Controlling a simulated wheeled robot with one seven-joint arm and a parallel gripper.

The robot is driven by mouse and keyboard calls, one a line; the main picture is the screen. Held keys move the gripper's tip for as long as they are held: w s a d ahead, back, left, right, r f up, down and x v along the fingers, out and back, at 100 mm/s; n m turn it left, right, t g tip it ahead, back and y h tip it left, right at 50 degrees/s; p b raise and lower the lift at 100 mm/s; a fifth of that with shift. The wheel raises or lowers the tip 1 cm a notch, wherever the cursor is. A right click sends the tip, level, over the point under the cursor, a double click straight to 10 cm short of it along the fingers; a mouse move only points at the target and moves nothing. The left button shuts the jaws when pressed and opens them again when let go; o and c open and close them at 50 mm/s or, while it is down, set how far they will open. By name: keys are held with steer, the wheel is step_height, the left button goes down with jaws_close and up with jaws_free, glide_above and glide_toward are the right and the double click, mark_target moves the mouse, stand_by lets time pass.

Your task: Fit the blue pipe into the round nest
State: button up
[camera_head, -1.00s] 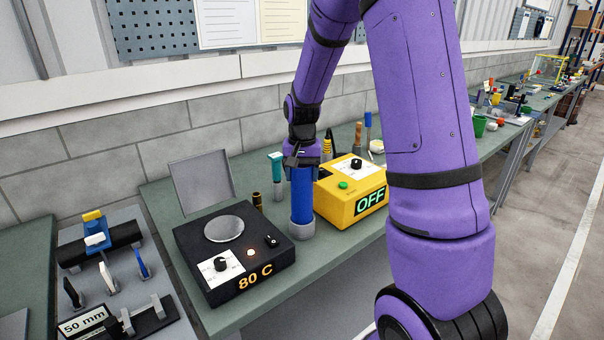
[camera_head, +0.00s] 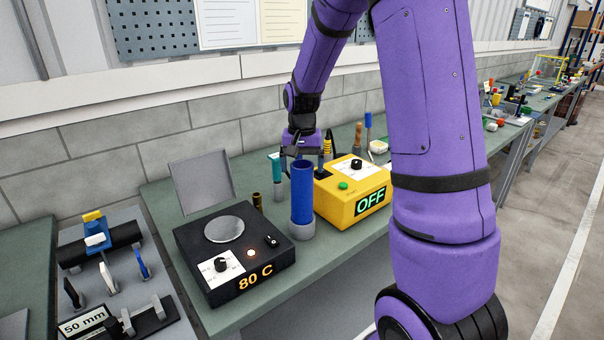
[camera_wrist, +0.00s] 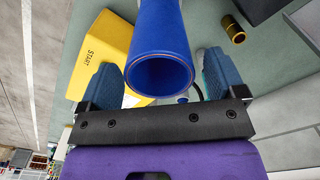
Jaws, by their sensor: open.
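The blue pipe (camera_head: 302,190) stands upright in a round grey nest (camera_head: 301,229) on the green bench, between the black heater box and the yellow box. Its lower end is inside the nest. In the wrist view the open top end of the blue pipe (camera_wrist: 161,75) faces the camera. My gripper (camera_head: 302,155) is open, above and just behind the pipe top. In the wrist view its blue fingers (camera_wrist: 159,85) are spread to either side of the pipe, with gaps showing. The nest is hidden in the wrist view.
The black heater box (camera_head: 234,250) marked 80 C is left of the pipe. The yellow box (camera_head: 352,192) showing OFF is close on the right. A teal-handled tool (camera_head: 276,168) and a small brass-coloured tube (camera_head: 257,201) stand behind. A 50 mm fixture (camera_head: 86,322) is at front left.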

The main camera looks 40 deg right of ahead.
step_height(320, 180, up, 9)
steer(key=s+a+r+n+t, duration=0.1)
steer(key=s+a+r+n, duration=0.1)
steer(key=s+a+r, duration=0.3)
steer(key=s+a+r+n+t, duration=0.1)
steer(key=s+a+r, duration=0.25)
steer(key=s, duration=0.35)
steer(key=s+a+n+t, duration=0.1)
steer(key=s+a+n, duration=0.1)
steer(key=s, duration=0.5)
steer(key=s+a+n+t, duration=0.2)
steer(key=s, duration=0.5)
steer(key=shift+s+a+r+n, duration=0.25)
steer(key=shift+s+a+n, duration=0.05)
